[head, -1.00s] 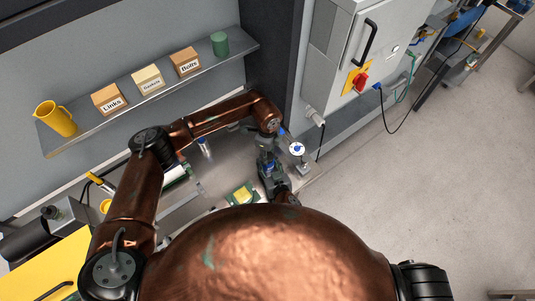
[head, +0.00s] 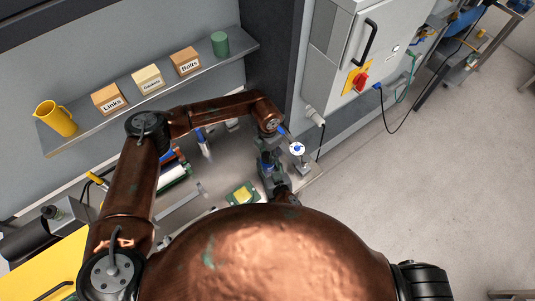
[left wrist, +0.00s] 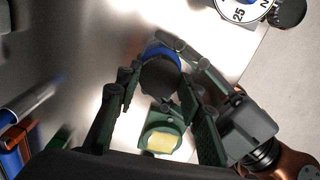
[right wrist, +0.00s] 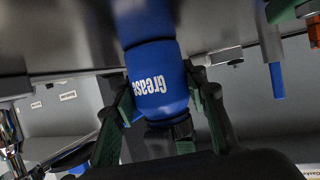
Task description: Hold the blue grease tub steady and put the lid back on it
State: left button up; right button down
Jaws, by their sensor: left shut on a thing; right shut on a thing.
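The blue grease tub (right wrist: 160,85), its "Grease" label upside down in the right wrist view, is between the green fingers of my right gripper (head: 276,180), which is shut on it. In the left wrist view only the tub's blue edge (left wrist: 163,50) shows. My left gripper (head: 266,145) points down over the tub and is shut on the dark round lid (left wrist: 160,82). In the right wrist view the lid (right wrist: 160,126) is at the tub's mouth, in line with it. I cannot tell whether it is fully seated.
A white dial (head: 298,148) stands close on the right. A green and yellow item (head: 242,194) lies in front. Red, blue and white items (head: 175,168) lie to the left. A shelf (head: 225,50) with boxes and a yellow jug (head: 57,118) is behind.

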pick_arm(q)
jog(key=m, duration=0.6)
jog(key=shift+w, duration=0.1)
jog(key=m, duration=1.1)
jog(key=shift+m, duration=0.3)
jog(key=m, duration=0.6)
jog(key=shift+d, duration=0.1)
jog(key=o, duration=1.3)
jog(key=shift+f, duration=0.1)
jog(key=shift+r, duration=2.3)
